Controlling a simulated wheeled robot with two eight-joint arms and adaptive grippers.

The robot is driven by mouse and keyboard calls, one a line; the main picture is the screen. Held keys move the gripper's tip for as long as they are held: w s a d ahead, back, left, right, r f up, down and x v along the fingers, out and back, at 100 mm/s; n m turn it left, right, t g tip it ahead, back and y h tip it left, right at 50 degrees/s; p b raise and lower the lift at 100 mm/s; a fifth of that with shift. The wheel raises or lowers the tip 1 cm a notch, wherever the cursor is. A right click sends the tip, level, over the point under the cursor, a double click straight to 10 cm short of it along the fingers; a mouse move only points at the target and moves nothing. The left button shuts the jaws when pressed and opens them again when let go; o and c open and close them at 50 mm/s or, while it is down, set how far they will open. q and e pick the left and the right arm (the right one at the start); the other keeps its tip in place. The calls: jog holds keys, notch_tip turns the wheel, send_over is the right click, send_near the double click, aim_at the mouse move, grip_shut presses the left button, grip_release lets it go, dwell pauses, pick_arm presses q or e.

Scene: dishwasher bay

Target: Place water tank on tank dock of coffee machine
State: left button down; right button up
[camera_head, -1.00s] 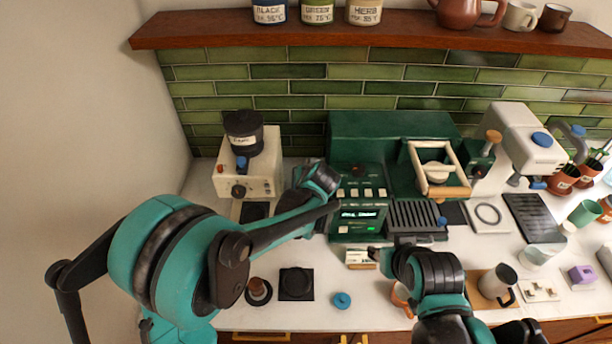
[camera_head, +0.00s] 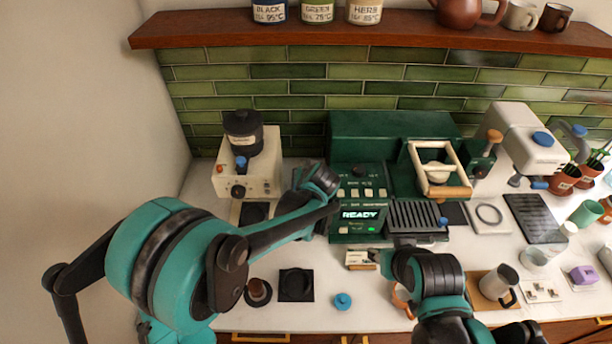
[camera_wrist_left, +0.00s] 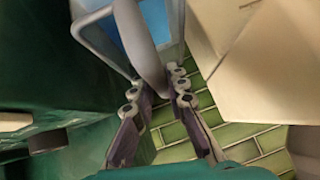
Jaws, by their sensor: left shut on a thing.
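The water tank, a clear box with blue inside and a pale grey handle (camera_wrist_left: 138,38), shows at the top of the left wrist view. My left gripper (camera_wrist_left: 156,86) is shut on its handle. The green coffee machine (camera_head: 390,126) stands against the tiles; its side (camera_wrist_left: 45,60) fills the left of the wrist view, and its display reads READY. In the head view my left arm ends at the machine's left side and hides the gripper and the tank. I cannot make out the tank dock. My right arm's wrist is in front of the machine; its fingers cannot be made out.
A cream grinder (camera_head: 247,178) with a dark hopper stands left of my left arm, close by. A black square mat (camera_head: 296,285), a tamper (camera_head: 258,291) and a blue knob (camera_head: 342,301) lie in front. A wooden shelf (camera_head: 400,36) hangs above.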

pick_arm(q)
jog(key=shift+f, duration=0.2)
dwell(0.6)
jog(key=c, duration=1.4)
grip_release()
jog(key=shift+c, duration=0.2)
jog(key=shift+s, duration=0.1)
jog(key=v, duration=1.2)
